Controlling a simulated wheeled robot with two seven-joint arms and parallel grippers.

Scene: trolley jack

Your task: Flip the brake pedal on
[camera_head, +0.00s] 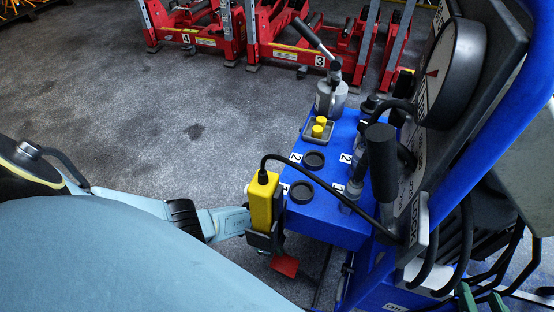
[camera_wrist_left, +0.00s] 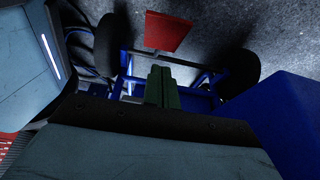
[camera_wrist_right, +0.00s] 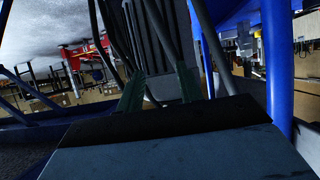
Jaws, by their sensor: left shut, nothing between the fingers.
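The brake pedal is a flat red plate (camera_head: 285,265) low at the near left side of the blue trolley in the head view. It also shows at the top of the left wrist view (camera_wrist_left: 168,32), ahead of my left gripper. My left gripper (camera_wrist_left: 160,88) is shut and empty, its green fingers together and apart from the plate in the picture. In the head view its fingers are not clearly seen. My right gripper (camera_wrist_right: 158,90) is open, with dark upright parts and cables beyond its green fingers. Its fingers also show at the lower right of the head view (camera_head: 481,299).
The blue trolley (camera_head: 325,205) carries a yellow control box (camera_head: 263,200), with a black cable, and a large gauge (camera_head: 450,75). A blue frame bar and hoses crowd the right. Red jacks (camera_head: 290,30) stand at the back. The floor at left is clear.

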